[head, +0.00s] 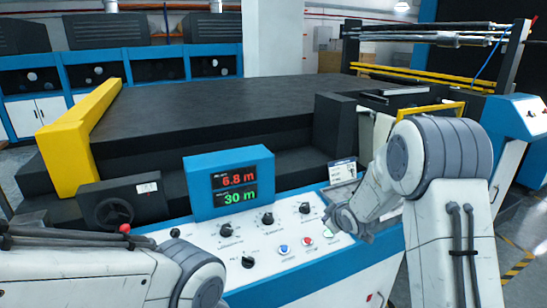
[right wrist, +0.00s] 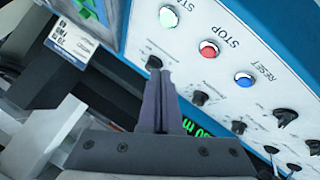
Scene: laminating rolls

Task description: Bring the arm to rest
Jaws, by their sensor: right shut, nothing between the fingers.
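My right gripper (head: 336,218) is over the right end of the white control panel (head: 205,240), close to the green button (head: 328,233). In the right wrist view the two dark fingers (right wrist: 158,92) are together with nothing between them. That view also shows the green button (right wrist: 169,17), the red STOP button (right wrist: 208,49) and the blue RESET button (right wrist: 244,79), all clear of the fingers in the picture. My left arm enters at the lower left of the head view; its gripper is out of frame.
The blue display box (head: 228,182) reads 6.8 m in red and 30 m in green. Black knobs (head: 267,219) stand up from the panel. A handwheel (head: 114,212) is at left, a small label card (head: 342,171) at right. The large black machine bed (head: 210,108) lies behind.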

